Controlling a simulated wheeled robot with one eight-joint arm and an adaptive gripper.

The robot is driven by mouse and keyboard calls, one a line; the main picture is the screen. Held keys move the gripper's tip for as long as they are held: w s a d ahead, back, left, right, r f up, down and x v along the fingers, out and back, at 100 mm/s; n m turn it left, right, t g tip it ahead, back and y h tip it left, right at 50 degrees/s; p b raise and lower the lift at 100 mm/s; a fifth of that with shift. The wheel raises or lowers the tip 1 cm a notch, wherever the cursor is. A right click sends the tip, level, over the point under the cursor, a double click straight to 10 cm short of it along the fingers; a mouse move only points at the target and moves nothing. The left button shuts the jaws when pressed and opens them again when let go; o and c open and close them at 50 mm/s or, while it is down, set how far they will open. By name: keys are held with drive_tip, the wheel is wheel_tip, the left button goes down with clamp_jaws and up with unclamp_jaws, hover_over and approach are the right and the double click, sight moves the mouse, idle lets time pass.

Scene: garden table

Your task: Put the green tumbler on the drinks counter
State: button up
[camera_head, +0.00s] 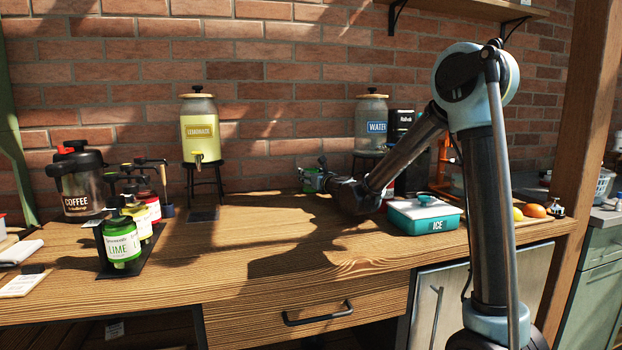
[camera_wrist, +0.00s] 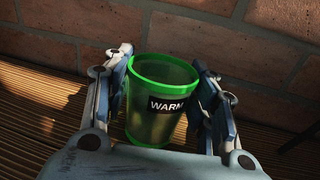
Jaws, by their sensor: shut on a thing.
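The green tumbler (camera_wrist: 150,118) stands between my gripper's fingers in the wrist view, with a green rim and a black label reading WARM. My gripper (camera_wrist: 165,105) is shut on it, one finger on each side. In the head view the tumbler (camera_head: 311,182) shows small near the back of the wooden drinks counter (camera_head: 240,250), in front of the brick wall. My gripper (camera_head: 322,175) is around it there, partly hiding it. Whether the tumbler's base touches the counter is hard to tell.
A lemonade dispenser (camera_head: 200,135) stands left of the tumbler, and a water dispenser (camera_head: 371,125) to its right. Syrup bottles (camera_head: 121,240) and a coffee jug (camera_head: 80,185) are at the left. The counter's middle front is clear.

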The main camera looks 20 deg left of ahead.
drive_tip(key=o, duration=1.1)
drive_tip(key=shift+s, duration=0.1)
